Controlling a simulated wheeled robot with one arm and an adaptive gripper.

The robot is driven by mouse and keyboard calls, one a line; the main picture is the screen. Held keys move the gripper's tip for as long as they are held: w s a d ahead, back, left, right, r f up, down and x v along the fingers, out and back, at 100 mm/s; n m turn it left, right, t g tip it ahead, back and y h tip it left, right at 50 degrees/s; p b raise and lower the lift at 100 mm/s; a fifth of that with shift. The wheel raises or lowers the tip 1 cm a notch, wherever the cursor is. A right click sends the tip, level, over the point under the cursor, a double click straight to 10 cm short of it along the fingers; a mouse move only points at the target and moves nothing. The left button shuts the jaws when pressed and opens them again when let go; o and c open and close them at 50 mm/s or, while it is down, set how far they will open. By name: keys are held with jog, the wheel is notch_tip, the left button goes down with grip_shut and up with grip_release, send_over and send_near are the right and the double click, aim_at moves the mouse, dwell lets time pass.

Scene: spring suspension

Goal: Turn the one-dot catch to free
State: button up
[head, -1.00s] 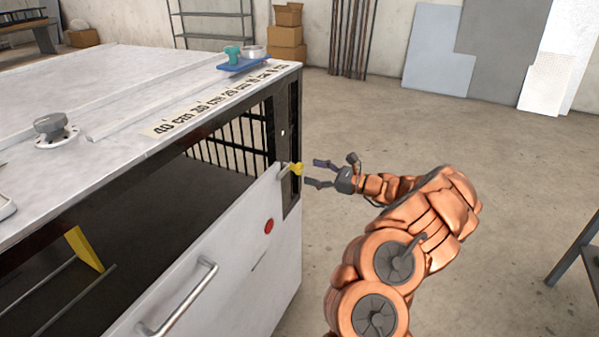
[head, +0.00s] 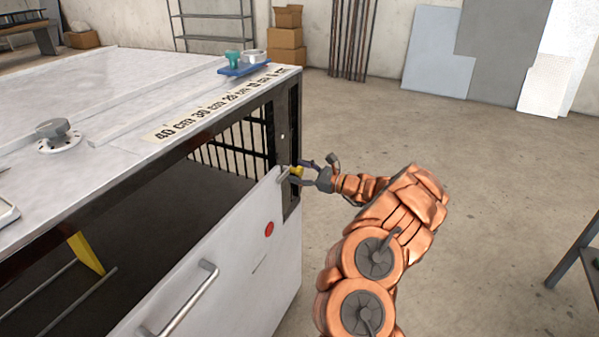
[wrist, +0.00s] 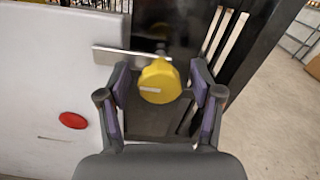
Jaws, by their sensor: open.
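The catch has a yellow knob (wrist: 159,82) with a pale mark on its face and a flat metal bar (wrist: 131,56) behind it. It is at the right edge of the cabinet's white front panel, and the yellow knob shows in the head view too (head: 296,171). I cannot make out any dots on it. My gripper (wrist: 160,88) is open, with one finger on each side of the yellow knob. In the head view my gripper (head: 300,168) reaches the knob from the right. I cannot tell whether the fingers touch it.
The white front panel (head: 235,255) has a red disc (head: 269,229) and a bar handle (head: 180,300). A dark post (wrist: 250,50) stands beside the catch. A blue tray (head: 243,69) and a grey knob (head: 54,132) are on the cabinet top.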

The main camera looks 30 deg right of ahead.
jog(key=shift+c, duration=0.2)
grip_shut()
dwell(0.3)
